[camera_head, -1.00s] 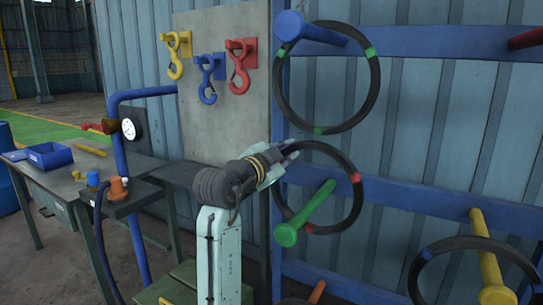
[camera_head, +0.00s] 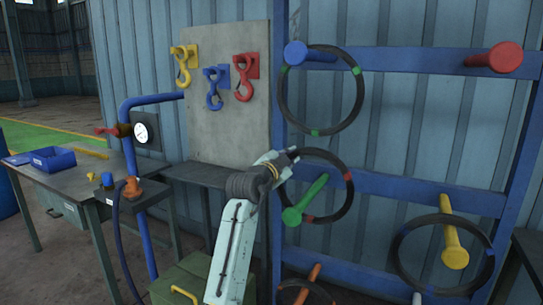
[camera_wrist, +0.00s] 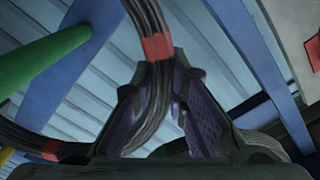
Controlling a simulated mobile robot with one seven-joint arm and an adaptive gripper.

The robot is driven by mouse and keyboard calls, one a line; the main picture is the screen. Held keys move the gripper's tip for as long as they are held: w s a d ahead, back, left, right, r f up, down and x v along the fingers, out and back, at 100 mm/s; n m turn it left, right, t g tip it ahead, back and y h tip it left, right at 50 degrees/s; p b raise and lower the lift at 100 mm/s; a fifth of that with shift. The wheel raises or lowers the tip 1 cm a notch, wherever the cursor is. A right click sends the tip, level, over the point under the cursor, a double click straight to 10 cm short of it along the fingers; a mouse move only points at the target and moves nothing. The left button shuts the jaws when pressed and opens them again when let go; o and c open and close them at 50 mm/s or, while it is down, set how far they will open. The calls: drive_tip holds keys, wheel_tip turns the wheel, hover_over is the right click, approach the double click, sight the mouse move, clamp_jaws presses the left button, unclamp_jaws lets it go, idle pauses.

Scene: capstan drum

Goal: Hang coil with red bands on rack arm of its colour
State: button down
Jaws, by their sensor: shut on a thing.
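The coil with red bands (camera_head: 348,176) is a black ring on the rack's middle left, around the green arm (camera_head: 306,200). The arm passes through its opening, and its top edge stands above the arm. My gripper (camera_head: 293,154) is shut on its upper left. The wrist view shows the coil (camera_wrist: 147,18) between my fingers (camera_wrist: 158,95), with a red band just above them and the green arm (camera_wrist: 45,55) to the left. The red arm (camera_head: 496,59) at the rack's upper right is bare.
A green-banded coil (camera_head: 283,105) hangs on the blue arm (camera_head: 308,54). A blue-banded coil (camera_head: 399,247) hangs on the yellow arm (camera_head: 454,240). An orange arm (camera_head: 312,276) is low down. Hooks hang on a grey board (camera_head: 240,125); a workbench (camera_head: 90,185) stands left.

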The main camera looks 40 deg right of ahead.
drive_tip(key=shift+d+f, duration=0.1)
drive_tip(key=shift+f, duration=0.15)
drive_tip(key=f+b, duration=0.1)
drive_tip(key=f, duration=0.2)
drive_tip(key=f+b, duration=0.1)
drive_tip(key=shift+a+f+b, duration=0.25)
drive_tip(key=shift+b, duration=0.05)
drive_tip(key=r+b+v, duration=0.1)
drive_tip(key=b+v, duration=0.2)
drive_tip(key=v, duration=2.6)
drive_tip(key=shift+s+a+b, duration=0.2)
drive_tip(key=shift+s+b, duration=0.1)
drive_tip(key=shift+b, duration=0.05)
